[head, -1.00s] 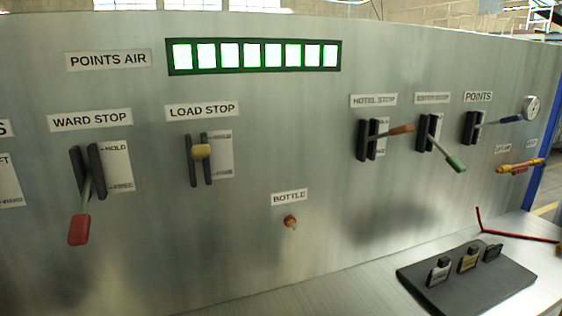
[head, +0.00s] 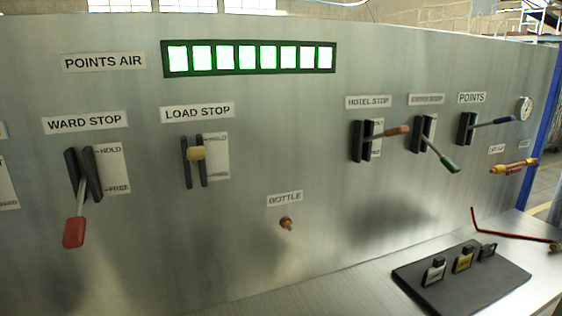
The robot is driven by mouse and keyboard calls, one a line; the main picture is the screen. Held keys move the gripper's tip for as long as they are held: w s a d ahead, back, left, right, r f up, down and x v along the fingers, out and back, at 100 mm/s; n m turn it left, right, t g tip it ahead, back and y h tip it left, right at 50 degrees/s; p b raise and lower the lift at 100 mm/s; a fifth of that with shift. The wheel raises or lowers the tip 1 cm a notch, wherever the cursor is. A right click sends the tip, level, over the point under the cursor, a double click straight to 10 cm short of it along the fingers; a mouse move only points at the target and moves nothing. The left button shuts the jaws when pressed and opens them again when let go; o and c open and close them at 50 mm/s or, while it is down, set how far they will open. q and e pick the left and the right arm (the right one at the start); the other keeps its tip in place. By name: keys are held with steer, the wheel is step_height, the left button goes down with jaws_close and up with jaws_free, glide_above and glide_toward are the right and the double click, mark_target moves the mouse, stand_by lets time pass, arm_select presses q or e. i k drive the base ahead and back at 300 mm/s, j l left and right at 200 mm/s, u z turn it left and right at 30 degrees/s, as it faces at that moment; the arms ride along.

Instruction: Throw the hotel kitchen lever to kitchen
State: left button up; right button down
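No label in the head view reads clearly as hotel kitchen. A lever with an orange-brown handle (head: 397,131) sits under the HOTEL STOP label (head: 369,102), its handle sticking out to the right. Beside it, a lever with a green handle (head: 449,166) angles down to the right, under a label (head: 426,99) too blurred to read. The small words on the plates beside these slots are also too blurred to read. Neither of my grippers is in view.
Other levers on the metal panel have a red handle (head: 74,232), a yellow handle (head: 196,153) and a blue handle (head: 495,121). A BOTTLE knob (head: 286,223) sits lower. A dark block with small tags (head: 462,280) and a red bent rod (head: 507,235) lie on the ledge.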

mark_target(508, 118)
steer(key=l, duration=1.3)
steer(key=i+l, duration=0.1)
steer(key=l, duration=1.15)
